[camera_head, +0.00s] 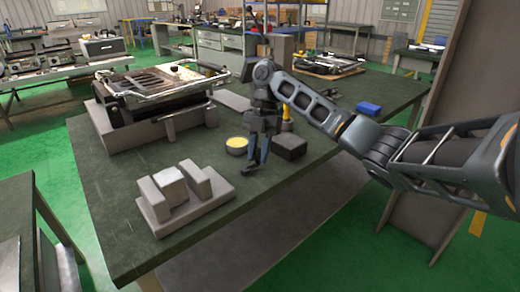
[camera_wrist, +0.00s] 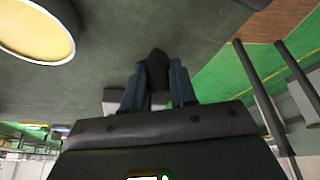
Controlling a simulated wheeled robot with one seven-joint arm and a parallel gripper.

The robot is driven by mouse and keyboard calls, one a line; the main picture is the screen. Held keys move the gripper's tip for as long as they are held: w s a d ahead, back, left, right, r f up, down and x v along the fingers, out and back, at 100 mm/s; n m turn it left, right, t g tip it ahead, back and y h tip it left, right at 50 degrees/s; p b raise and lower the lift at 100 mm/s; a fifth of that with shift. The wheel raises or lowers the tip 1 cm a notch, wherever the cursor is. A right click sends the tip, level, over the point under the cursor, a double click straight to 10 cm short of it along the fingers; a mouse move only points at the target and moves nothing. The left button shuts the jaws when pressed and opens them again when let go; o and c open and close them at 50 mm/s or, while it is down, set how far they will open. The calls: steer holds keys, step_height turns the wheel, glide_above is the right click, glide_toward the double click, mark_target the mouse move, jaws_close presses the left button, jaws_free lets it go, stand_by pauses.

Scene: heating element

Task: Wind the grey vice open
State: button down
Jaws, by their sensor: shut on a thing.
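The grey vice (camera_head: 158,217) stands near the front edge of the dark green table. It has a flat base, two upright jaws and a paler block (camera_head: 171,185) between them. My gripper (camera_head: 247,172) points down just right of the vice, low over the table. In the wrist view its two blue-grey fingers (camera_wrist: 156,88) are closed on a dark rounded piece (camera_wrist: 157,65). Whether this piece is the vice's handle I cannot tell; its link to the vice is hidden. A light grey part shows behind the fingers in the wrist view.
A round tin with a yellow top (camera_head: 237,145) stands close behind my gripper. A black block (camera_head: 290,147) is to its right, and a blue box (camera_head: 368,108) lies farther right. A large grey machine (camera_head: 155,130) fills the table's back left. The table's front edge is close.

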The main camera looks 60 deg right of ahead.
steer(key=shift+w+n, duration=0.2)
steer(key=shift+n, duration=0.4)
steer(key=shift+p, duration=0.3)
steer(key=c, duration=0.9)
jaws_free()
steer(key=shift+d, duration=0.1)
steer(key=p+v, duration=0.1)
steer(key=v, duration=0.6)
steer(key=shift+w+r, duration=0.25)
steer(key=shift+r, duration=0.1)
